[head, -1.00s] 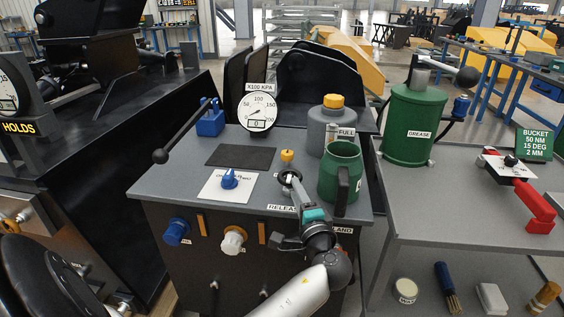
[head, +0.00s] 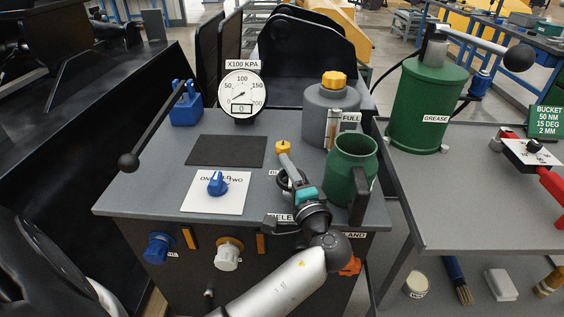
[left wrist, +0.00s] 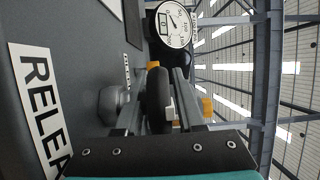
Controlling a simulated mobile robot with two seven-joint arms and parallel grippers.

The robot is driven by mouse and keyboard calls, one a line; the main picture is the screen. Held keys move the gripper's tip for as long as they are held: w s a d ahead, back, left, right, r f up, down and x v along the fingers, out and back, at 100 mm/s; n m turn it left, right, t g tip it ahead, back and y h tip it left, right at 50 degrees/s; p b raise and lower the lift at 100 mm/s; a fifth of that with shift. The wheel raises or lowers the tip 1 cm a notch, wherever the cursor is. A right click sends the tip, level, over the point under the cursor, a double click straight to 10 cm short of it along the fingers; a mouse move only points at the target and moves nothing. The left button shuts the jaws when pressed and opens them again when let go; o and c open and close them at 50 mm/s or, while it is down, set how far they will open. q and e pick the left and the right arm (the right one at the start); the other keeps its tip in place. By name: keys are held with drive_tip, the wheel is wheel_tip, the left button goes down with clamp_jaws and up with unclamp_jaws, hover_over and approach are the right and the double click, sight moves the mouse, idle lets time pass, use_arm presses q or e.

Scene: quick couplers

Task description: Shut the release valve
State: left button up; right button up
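The release valve is a small black handwheel (head: 284,180) on the grey bench top, by the label "RELEASE". It is partly hidden behind my left gripper in the head view. My left gripper (head: 289,168) is down at the wheel. In the left wrist view the black wheel (left wrist: 159,100) stands edge-on between the two grey fingers of the gripper (left wrist: 167,72). The fingers are apart, one on each side of the wheel; whether they press on it cannot be told. The gauge (head: 241,94) reads about 0 in its window. My right gripper is not in view.
A green mug (head: 349,172) stands close to the right of my left gripper, and a grey bottle with a yellow cap (head: 329,115) behind it. A yellow knob (head: 283,147) is just beyond the wheel. A blue selector (head: 217,184) and black mat (head: 227,151) lie left.

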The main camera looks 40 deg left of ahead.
use_arm(q)
drive_tip(key=shift+c, duration=0.4)
clamp_jaws()
idle(0.4)
